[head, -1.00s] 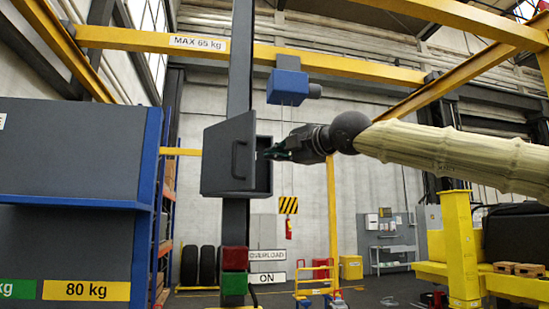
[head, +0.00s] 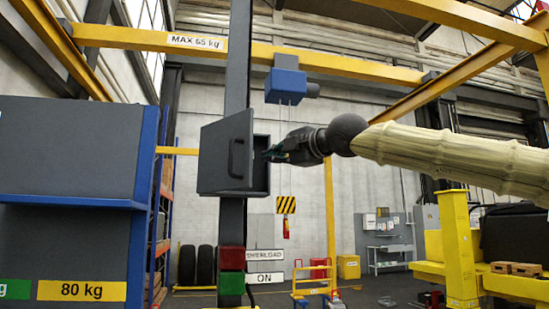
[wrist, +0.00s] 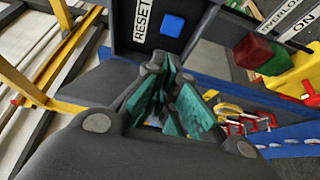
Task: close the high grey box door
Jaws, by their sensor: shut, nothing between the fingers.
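The high grey box (head: 261,165) is mounted on a dark vertical post. Its grey door (head: 222,158), with a dark handle (head: 236,157), stands open, swung out to the left. My gripper (head: 270,154) is at the right of the box, its fingertips by the open side and close to the door's inner side. I cannot tell whether they touch it. In the wrist view my gripper's green-padded fingers (wrist: 178,103) are shut and empty. A grey panel with a RESET label (wrist: 143,20) and a blue button (wrist: 173,25) shows beyond them.
A red block (head: 231,259) and a green block (head: 231,283) sit on the post below the box. A blue hoist (head: 287,86) with a striped hook block (head: 286,205) hangs behind. A shelf with a blue edge (head: 145,150) stands at the left.

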